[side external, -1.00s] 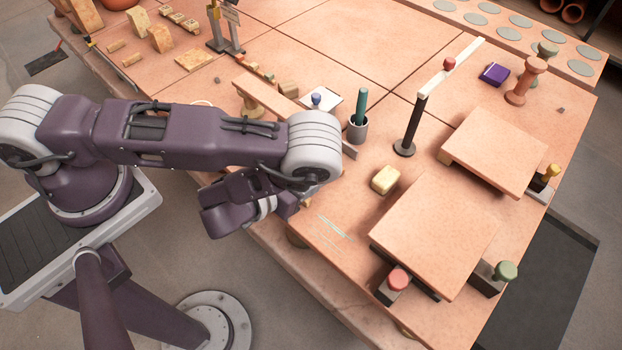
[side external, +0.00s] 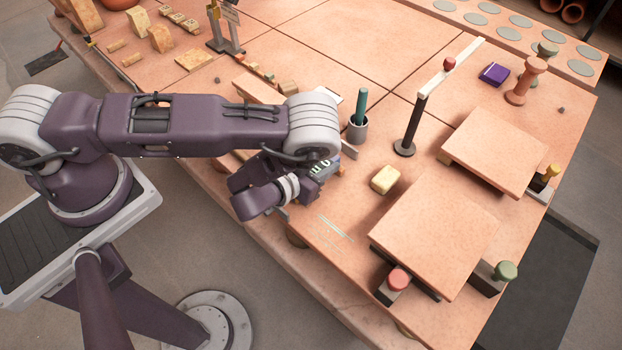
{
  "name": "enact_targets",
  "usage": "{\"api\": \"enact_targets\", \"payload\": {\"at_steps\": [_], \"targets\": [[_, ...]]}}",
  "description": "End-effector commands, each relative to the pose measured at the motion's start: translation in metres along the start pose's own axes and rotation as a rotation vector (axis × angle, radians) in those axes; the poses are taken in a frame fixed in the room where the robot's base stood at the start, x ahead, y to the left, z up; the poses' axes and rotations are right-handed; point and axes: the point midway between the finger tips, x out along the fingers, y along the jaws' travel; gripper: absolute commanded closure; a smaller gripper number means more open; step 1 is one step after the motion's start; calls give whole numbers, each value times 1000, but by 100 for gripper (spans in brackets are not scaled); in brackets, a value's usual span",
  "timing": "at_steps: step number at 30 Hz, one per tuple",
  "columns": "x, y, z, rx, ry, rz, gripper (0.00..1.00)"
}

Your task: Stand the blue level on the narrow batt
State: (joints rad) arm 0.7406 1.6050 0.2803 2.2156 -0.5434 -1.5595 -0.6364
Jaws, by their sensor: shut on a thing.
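The narrow batt (side external: 258,88) is most likely the long, thin clay-coloured board behind my forearm. Its left end shows and my arm covers the rest. My gripper (side external: 325,172) is low over the table's near side, in front of the batt and left of the yellow block. Its fingers are mostly hidden by the wrist. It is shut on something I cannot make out. I cannot pick out the blue level with certainty.
A grey cup (side external: 357,131) with a green stick and a dark post (side external: 410,127) stand right of my wrist. A yellow block (side external: 385,179) lies near my gripper. Two wide raised boards fill the right, the nearer one (side external: 435,235) flanked by red-knobbed and green-knobbed blocks.

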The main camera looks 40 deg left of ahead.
Motion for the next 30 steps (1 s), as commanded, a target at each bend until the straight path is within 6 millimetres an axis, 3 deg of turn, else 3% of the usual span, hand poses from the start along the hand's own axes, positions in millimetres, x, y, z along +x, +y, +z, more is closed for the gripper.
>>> {"api": "enact_targets", "payload": {"at_steps": [14,30], "targets": [[0,0,-1,0,2,0,100],[-20,0,-51,0,3,1,100]]}}
